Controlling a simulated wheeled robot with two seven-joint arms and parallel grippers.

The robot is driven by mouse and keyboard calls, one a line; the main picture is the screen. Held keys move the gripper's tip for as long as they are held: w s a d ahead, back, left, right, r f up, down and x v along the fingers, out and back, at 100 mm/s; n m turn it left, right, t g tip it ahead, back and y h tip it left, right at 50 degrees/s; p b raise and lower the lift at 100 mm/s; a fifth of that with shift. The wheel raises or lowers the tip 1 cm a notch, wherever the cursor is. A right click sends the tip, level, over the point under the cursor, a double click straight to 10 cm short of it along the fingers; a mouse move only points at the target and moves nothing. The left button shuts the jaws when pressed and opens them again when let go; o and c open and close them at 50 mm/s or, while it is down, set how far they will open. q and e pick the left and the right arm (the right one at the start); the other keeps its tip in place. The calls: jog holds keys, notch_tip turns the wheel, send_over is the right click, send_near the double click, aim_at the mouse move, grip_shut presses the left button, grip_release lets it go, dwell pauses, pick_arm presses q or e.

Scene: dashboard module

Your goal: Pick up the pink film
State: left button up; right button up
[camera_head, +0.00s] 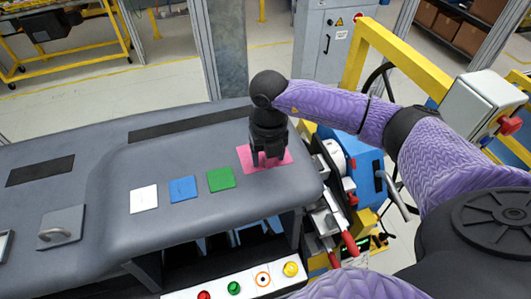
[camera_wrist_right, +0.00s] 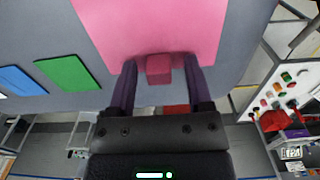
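The pink film (camera_head: 245,153) lies flat near the right end of the grey dashboard (camera_head: 90,165). My right gripper (camera_head: 268,162) points down over it and hides its middle. In the right wrist view the film (camera_wrist_right: 150,25) fills the upper middle, with a small raised pink tab (camera_wrist_right: 159,72) at its near edge. The fingers of my right gripper (camera_wrist_right: 160,62) stand on both sides of this tab, with a visible gap on each side. They are open and hold nothing. My left gripper is in neither view.
Green (camera_head: 221,179), blue (camera_head: 183,189) and white (camera_head: 144,199) squares lie in a row left of the film. A grey plate with a handle (camera_head: 62,226) is further left. A tool rack (camera_head: 328,215) stands close to the dashboard's right end. A button panel (camera_head: 245,285) is in front.

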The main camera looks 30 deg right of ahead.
grip_shut()
